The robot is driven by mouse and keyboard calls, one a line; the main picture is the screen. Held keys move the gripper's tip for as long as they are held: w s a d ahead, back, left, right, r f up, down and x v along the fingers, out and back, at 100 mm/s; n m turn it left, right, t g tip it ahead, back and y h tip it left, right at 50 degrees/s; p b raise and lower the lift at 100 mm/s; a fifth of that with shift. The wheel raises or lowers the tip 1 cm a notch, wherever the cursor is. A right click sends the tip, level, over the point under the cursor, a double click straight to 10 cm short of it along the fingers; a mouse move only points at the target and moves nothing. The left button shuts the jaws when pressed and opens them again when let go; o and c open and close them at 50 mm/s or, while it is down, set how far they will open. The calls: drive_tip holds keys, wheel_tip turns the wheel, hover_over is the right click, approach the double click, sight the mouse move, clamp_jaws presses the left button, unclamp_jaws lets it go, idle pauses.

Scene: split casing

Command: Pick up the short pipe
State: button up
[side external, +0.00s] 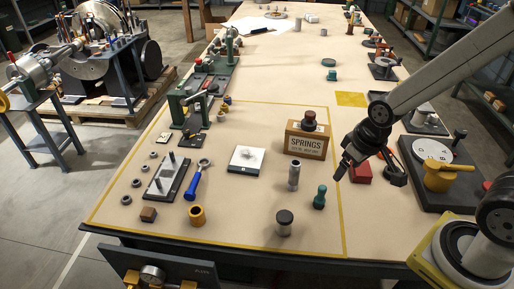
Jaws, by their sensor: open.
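A grey metal pipe-like piece (293,177) stands upright on the table, in front of the SPRINGS box. It looks like the short pipe, though a wider orange-brown hollow cylinder (197,216) also stands at the front left. My gripper (344,170) comes in from the right and hangs above the table, to the right of the grey pipe and apart from it. It is open and holds nothing that I can see. Its fingers are dark and small, so the gap between them is hard to make out.
The SPRINGS box (306,142) stands behind the pipe with a dark knob on top. A teal piece (320,197) and a black-topped cylinder (284,223) stand nearby in front. A red block (360,172) lies beside my gripper. A blue-handled tool (198,182) lies left.

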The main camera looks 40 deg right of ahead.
idle(0.4)
drive_tip(key=w+d+f+n+t+y, duration=0.1)
drive_tip(key=w+d+f+n+t, duration=0.15)
drive_tip(key=w, duration=0.55)
drive_tip(key=w+d+f+n+t, duration=0.2)
drive_tip(key=w+d+n+t, duration=0.15)
drive_tip(key=w, duration=0.45)
drive_tip(key=n+g+y, duration=0.1)
drive_tip(key=n+y, duration=0.4)
drive_tip(key=y, duration=0.5)
approach(291, 168)
drive_tip(key=shift+w+a+f, duration=0.3)
drive_tip(key=shift+w+f, duration=0.05)
drive_tip(key=shift+w, duration=0.25)
drive_tip(key=shift+w+a+f, duration=0.35)
drive_tip(key=shift+w, duration=0.2)
drive_tip(key=shift+x, duration=3.9)
drive_tip(key=shift+s+a+f, duration=0.1)
drive_tip(key=shift+s, duration=0.1)
